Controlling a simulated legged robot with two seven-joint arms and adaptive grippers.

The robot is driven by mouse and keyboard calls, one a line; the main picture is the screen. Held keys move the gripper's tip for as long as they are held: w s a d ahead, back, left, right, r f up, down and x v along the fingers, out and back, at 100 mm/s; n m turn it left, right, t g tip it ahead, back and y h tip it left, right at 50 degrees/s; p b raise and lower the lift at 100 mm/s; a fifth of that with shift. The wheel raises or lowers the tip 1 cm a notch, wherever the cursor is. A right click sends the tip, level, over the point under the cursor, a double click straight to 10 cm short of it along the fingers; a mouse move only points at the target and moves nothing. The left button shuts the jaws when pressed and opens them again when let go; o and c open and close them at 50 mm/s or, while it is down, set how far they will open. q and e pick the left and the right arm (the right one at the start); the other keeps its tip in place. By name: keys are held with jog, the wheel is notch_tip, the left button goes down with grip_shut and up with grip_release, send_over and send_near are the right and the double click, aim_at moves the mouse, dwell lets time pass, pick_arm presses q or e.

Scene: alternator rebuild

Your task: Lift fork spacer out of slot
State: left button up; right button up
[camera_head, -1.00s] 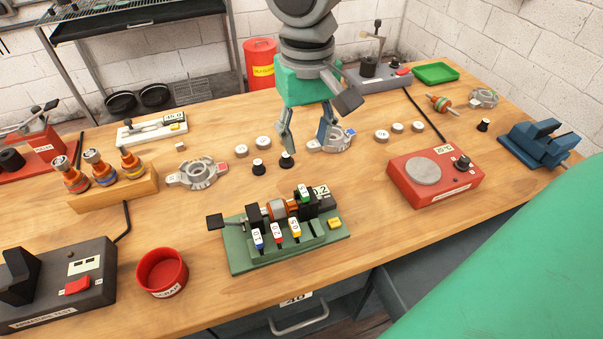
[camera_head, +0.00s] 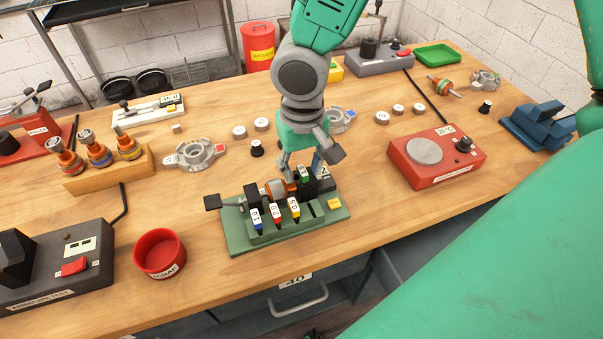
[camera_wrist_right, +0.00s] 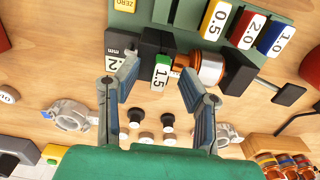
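The green base fixture (camera_head: 238,243) sits at the front middle of the bench. Its front slots hold a blue 1.0 spacer (camera_head: 256,218), a red spacer (camera_head: 276,212) and a yellow spacer (camera_head: 294,208); the red reads 2.0 and the yellow 0.5 in the wrist view. A green 1.5 spacer (camera_wrist_right: 161,76) stands upright between the copper rotor (camera_wrist_right: 204,66) and a black block. My right gripper (camera_head: 300,168) is over the fixture's back side. In the wrist view its fingers (camera_wrist_right: 157,74) are spread apart, empty, with the green spacer between their tips. My left gripper is out of view.
A stator housing (camera_head: 195,153) and a black knob (camera_head: 257,148) lie behind. Bare wood surrounds the fixture's front.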

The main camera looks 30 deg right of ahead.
jog(key=shift+f, duration=0.3)
grip_shut()
jog(key=shift+r, duration=0.15)
